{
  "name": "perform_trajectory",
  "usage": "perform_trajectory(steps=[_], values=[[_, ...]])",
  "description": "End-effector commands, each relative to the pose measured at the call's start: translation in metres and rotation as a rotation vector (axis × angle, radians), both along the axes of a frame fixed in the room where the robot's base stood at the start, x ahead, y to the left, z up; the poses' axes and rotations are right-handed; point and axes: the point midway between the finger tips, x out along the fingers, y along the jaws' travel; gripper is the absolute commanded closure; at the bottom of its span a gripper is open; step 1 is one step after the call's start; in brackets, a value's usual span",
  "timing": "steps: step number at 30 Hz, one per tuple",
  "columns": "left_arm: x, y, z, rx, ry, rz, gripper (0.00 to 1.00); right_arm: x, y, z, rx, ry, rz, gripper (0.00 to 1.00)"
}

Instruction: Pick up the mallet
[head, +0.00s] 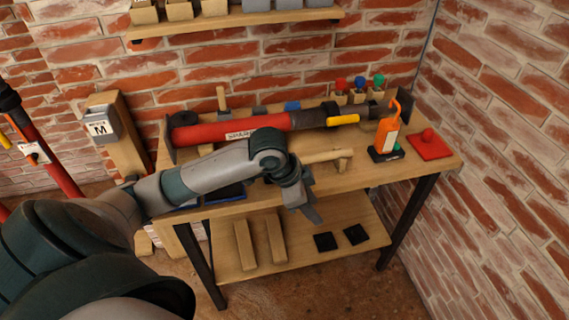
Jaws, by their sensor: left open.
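A light wooden piece with a handle and a crosswise end, which looks like the mallet (322,156), lies on the front part of the workbench top (375,177). Its left end is hidden behind my left wrist. My left gripper (303,207) is open and points down, in front of the bench's front edge in the head view. It appears empty and apart from the mallet, just below and left of it in the picture. My right gripper is not in view.
A long red cylinder (215,131) lies along the back of the bench. An orange bottle (386,135) and a red pad (429,149) are at the right. Wooden bars (245,245) and black squares (325,242) lie on the lower shelf. Brick walls close the back and right.

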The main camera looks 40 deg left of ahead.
Motion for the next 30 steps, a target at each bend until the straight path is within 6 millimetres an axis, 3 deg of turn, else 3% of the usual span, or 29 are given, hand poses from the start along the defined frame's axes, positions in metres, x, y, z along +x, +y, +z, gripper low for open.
perform_trajectory(steps=[9, 15, 18, 22, 30], values=[[0.038, 0.073, 0.092, 0.051, 0.027, 0.008, 0.59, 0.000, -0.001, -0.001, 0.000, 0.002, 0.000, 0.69], [0.044, 0.118, 0.153, 0.042, 0.048, 0.061, 0.59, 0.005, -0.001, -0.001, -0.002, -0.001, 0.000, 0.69], [0.043, 0.132, 0.174, 0.030, 0.056, 0.085, 0.59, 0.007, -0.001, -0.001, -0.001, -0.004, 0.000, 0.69], [0.041, 0.142, 0.191, 0.018, 0.059, 0.103, 0.59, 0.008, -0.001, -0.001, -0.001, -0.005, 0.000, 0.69], [0.040, 0.146, 0.196, 0.012, 0.062, 0.109, 0.59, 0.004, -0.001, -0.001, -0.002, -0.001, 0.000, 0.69]])
